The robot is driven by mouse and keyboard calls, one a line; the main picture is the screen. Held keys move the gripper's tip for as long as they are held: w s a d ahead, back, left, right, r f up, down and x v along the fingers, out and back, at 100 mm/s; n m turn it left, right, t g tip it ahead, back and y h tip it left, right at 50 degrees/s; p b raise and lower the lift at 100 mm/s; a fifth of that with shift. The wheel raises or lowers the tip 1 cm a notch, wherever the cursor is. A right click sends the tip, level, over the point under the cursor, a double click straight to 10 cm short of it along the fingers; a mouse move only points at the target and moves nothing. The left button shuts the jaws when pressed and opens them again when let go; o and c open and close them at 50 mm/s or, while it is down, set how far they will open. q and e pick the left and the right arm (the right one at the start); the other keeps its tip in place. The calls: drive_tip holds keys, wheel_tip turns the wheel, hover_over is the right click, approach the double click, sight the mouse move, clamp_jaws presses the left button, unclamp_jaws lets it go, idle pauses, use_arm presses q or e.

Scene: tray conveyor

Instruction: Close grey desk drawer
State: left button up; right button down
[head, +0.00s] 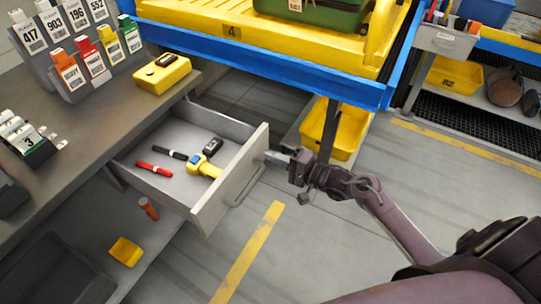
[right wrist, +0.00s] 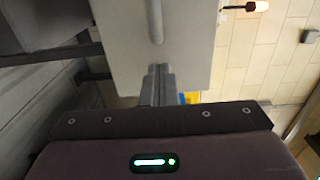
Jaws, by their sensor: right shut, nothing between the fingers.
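The grey desk drawer (head: 233,190) is pulled out from under the desk in the head view. It holds a red marker (head: 154,168), a black marker (head: 170,153) and a yellow tool (head: 205,167). My right gripper (head: 275,157) is shut and empty. Its fingertips are at the upper part of the drawer's front, near its far corner; I cannot tell if they touch it. In the right wrist view the shut fingers (right wrist: 158,85) point at the pale drawer front (right wrist: 185,45), which shows its bar handle (right wrist: 155,20). My left gripper is not in view.
The desk (head: 90,122) carries a yellow box (head: 162,74) and label racks. A blue-edged conveyor (head: 270,62) with a yellow tray stands behind the drawer. A yellow bin (head: 333,128) sits beneath it. The floor in front of the drawer is open.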

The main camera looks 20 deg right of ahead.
drive_tip(key=shift+w+a, duration=0.4)
drive_tip(key=shift+w, duration=0.05)
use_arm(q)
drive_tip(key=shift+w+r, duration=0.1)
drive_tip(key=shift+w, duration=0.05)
use_arm(e)
drive_tip(key=shift+w, duration=0.1)
